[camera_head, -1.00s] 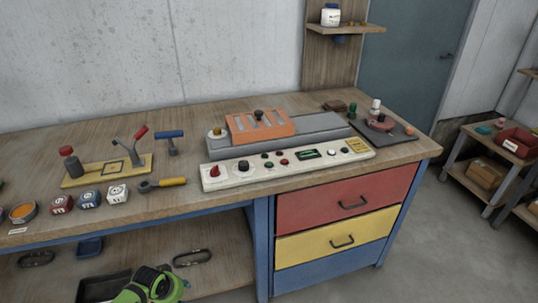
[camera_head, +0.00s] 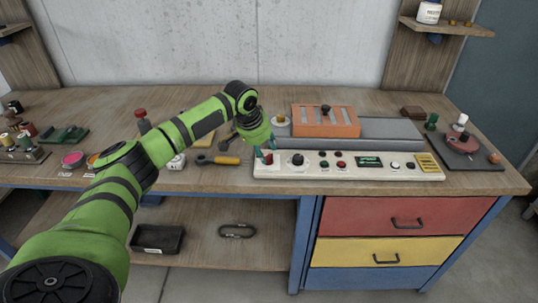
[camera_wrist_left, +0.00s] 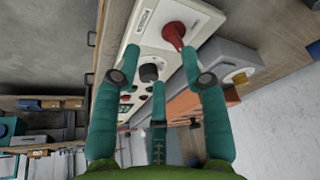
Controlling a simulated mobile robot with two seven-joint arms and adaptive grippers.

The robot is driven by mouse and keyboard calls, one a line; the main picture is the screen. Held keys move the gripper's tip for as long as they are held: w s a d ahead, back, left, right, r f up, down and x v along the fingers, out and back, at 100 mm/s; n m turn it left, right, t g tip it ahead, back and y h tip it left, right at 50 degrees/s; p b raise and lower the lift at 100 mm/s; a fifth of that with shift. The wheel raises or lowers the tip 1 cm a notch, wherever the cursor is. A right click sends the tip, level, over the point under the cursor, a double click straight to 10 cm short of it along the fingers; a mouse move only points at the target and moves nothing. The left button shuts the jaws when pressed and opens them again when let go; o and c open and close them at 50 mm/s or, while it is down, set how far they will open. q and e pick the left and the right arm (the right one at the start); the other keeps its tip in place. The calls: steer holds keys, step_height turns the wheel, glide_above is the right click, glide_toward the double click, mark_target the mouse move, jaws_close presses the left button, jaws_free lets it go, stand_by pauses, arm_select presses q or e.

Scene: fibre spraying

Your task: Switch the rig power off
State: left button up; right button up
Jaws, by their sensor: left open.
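The white control panel (camera_head: 345,167) lies along the front of the bench. Its red rotary switch (camera_wrist_left: 174,36) is at the panel's left end, with a small label beside it; in the head view the switch is partly hidden by my fingers. A black knob (camera_wrist_left: 150,72) sits beside it. My left gripper (camera_head: 266,153) is open and empty, its teal fingers pointing down over the left end of the panel. In the left wrist view the fingers (camera_wrist_left: 160,82) are spread, and the red switch shows beyond their tips. I cannot tell whether they touch it. My right gripper is not in view.
An orange block (camera_head: 325,121) on a grey rig stands behind the panel. A yellow-handled tool (camera_head: 220,160) lies left of the panel. A turntable on a dark plate (camera_head: 468,153) is at the right. Red, yellow and blue drawers are below.

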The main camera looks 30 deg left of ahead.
mark_target(268, 157)
arm_select(q)
steer(key=shift+n, duration=0.3)
steer(key=w+f, duration=0.2)
steer(key=f, duration=0.1)
steer(key=w+a+f+p, duration=0.1)
steer(key=f, duration=0.1)
steer(key=shift+w+f, duration=0.15)
jaws_close()
